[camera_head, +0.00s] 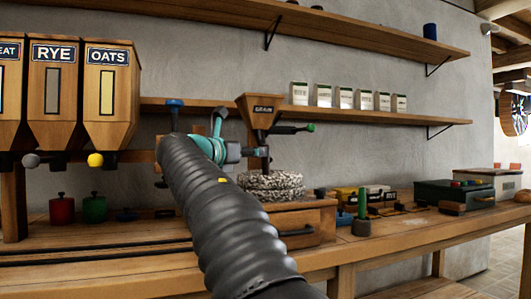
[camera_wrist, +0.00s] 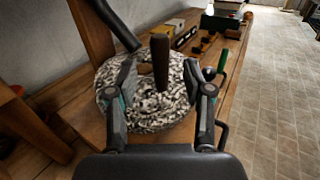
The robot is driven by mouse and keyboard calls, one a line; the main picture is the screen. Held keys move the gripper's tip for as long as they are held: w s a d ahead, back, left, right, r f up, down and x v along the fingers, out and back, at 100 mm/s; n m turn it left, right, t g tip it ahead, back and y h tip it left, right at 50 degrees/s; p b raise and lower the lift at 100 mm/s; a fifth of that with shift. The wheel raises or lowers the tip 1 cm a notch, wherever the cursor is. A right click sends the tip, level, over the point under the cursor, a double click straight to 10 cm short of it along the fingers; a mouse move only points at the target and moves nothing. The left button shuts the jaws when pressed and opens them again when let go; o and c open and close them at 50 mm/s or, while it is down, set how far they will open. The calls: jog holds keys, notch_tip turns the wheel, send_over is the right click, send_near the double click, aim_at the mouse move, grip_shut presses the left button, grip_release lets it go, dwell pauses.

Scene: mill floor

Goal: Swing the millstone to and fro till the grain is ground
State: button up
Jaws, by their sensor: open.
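My gripper (camera_wrist: 161,80) is open, with one finger on each side of the handle in the picture. I cannot tell whether either finger touches it. In the head view my dark arm hides part of the bench and base. Whether there is grain under the stone cannot be seen.
Bins labelled RYE (camera_head: 53,90) and OATS (camera_head: 108,95) hang at the left. Red (camera_head: 62,210) and green (camera_head: 94,208) canisters stand below. A green-handled tool (camera_head: 361,205) and a dark green box (camera_head: 455,193) stand on the bench to the right. Shelves run above.

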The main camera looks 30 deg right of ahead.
send_over(266, 175)
jog(key=shift+s+a, duration=0.15)
jog(key=shift+s, duration=0.15)
grip_shut()
